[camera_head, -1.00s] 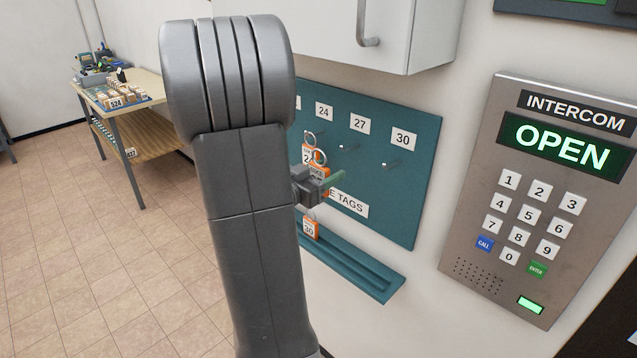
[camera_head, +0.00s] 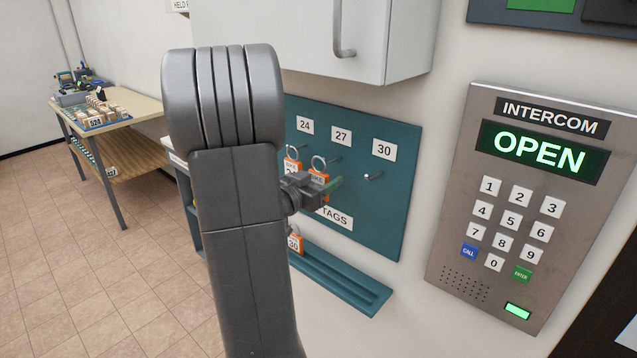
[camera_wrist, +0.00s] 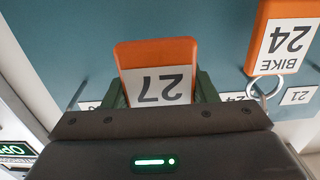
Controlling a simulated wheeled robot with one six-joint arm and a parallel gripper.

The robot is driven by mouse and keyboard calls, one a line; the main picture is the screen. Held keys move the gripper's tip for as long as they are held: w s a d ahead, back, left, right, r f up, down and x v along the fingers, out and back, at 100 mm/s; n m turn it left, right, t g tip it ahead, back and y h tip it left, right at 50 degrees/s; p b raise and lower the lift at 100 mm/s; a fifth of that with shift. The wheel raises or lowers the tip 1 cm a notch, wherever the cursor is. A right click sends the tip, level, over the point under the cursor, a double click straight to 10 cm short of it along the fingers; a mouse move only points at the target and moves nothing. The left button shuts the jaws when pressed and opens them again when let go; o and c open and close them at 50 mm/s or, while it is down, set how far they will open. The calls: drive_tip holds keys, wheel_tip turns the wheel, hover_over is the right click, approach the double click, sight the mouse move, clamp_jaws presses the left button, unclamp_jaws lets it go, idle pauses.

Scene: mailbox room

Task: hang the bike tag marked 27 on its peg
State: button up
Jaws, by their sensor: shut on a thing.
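The orange bike tag marked 27 (camera_wrist: 157,72) is upside down in the wrist view, held between the green fingers of my gripper (camera_wrist: 160,92). In the head view the gripper (camera_head: 326,188) is shut on this tag (camera_head: 319,179), in front of the teal board (camera_head: 395,215). The tag's ring (camera_head: 318,163) stands above the fingers, just below the 27 label (camera_head: 341,136) and close to the peg there. I cannot tell whether the ring is around that peg. My arm hides the left of the board.
An orange tag marked 24 (camera_wrist: 285,40) hangs beside the held tag. A tag marked 30 (camera_head: 295,244) is by the teal ledge (camera_head: 345,283) below. The 30 peg (camera_head: 373,177) is bare. A white cabinet (camera_head: 390,40) overhangs; an intercom (camera_head: 530,200) is right.

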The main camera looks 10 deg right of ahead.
drive_tip(key=shift+f+b+x, duration=0.25)
drive_tip(key=shift+b+x, duration=0.05)
drive_tip(key=shift+x, duration=1)
drive_tip(key=shift+w+d+f+b, duration=0.3)
drive_tip(key=shift+d+f+b, duration=0.1)
drive_tip(key=shift+f, duration=0.35)
drive_tip(key=o, duration=1.1)
drive_tip(key=shift+c, duration=0.2)
drive_tip(key=b+v, duration=0.2)
drive_tip(key=v, duration=1.1)
drive_tip(key=shift+s+a, duration=0.25)
drive_tip(key=shift+a, duration=0.05)
drive_tip(key=shift+w+d, duration=0.1)
drive_tip(key=shift+d, duration=0.05)
